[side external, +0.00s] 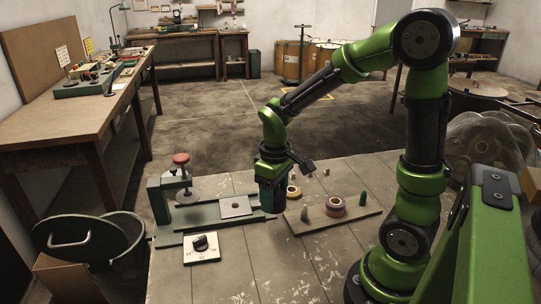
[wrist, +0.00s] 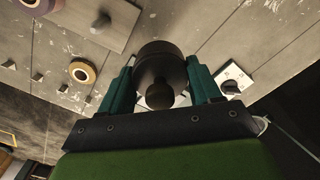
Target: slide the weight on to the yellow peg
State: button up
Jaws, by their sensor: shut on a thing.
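My gripper (wrist: 160,88) is shut on a dark round weight (wrist: 158,65) with a knob on it, seen between the teal fingers in the wrist view. In the side view my gripper (side external: 271,200) points down over the table, just right of the square grey plate (side external: 235,207); the weight is hard to make out there. The wooden peg board (side external: 345,222) lies to the right, with a greenish peg (side external: 361,201), a greyish peg (side external: 304,213) and stacked tape rolls (side external: 336,208). I cannot make out a clearly yellow peg in either view.
A loose yellowish tape roll (side external: 293,192) lies close right of my gripper. The green fixture (side external: 160,200) with a red knob (side external: 181,158) stands left. A dial box (side external: 201,248) sits in front. A bin (side external: 90,250) is beside the table. The table's front middle is clear.

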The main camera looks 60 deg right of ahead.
jog(key=s+d+m, duration=0.2)
jog(key=s+d, duration=0.1)
jog(key=d, duration=0.2)
jog(key=s+d+r+m, duration=0.1)
jog(key=s+d+m, duration=0.1)
jog(key=d, duration=0.3)
jog(key=s+d+m, duration=0.1)
jog(key=s+d, duration=0.4)
jog(key=shift+s+d+r+m, duration=0.1)
jog(key=shift+d+r+m, duration=0.1)
jog(key=shift+d+m, duration=0.2)
jog(key=shift+s, duration=0.3)
jog(key=shift+a+f+n, duration=0.1)
jog(key=shift+f+n, duration=0.2)
jog(key=shift+f, duration=1.65)
jog(key=shift+r, duration=0.1)
